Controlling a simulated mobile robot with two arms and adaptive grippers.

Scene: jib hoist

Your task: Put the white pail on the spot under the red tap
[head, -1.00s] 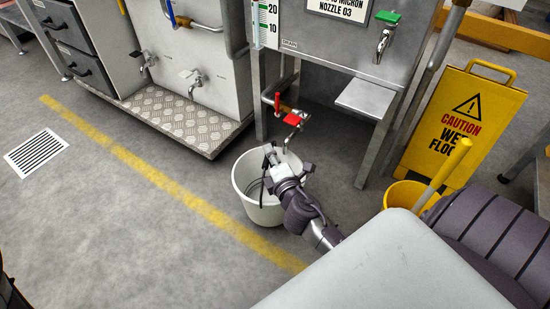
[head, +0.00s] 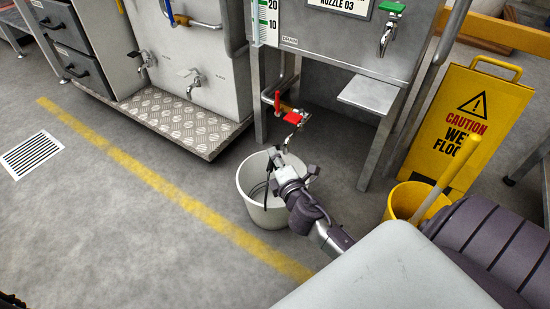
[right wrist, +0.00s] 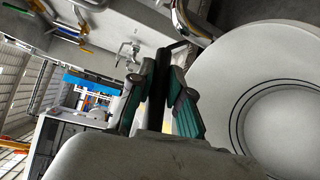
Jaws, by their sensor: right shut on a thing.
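The white pail (head: 257,208) is upright near the middle of the head view, just in front of the red tap (head: 296,116). The tap's spout ends by the pail's far right rim in the picture. I cannot tell whether the pail's base touches the floor. My right gripper (head: 277,160) is over the pail and shut on it; the exact grip point is partly hidden. In the right wrist view, the gripper's green-padded fingers (right wrist: 163,100) are beside the pail's round white inside (right wrist: 285,85). The spot under the tap is not clearly visible. My left gripper is not in view.
Grey stand legs (head: 259,97) flank the tap, with a small shelf (head: 369,94) at right. A yellow bucket (head: 401,203) and a wet floor sign (head: 467,120) stand farther right. A treadplate platform (head: 190,125) is at left. Floor left of the pail is clear.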

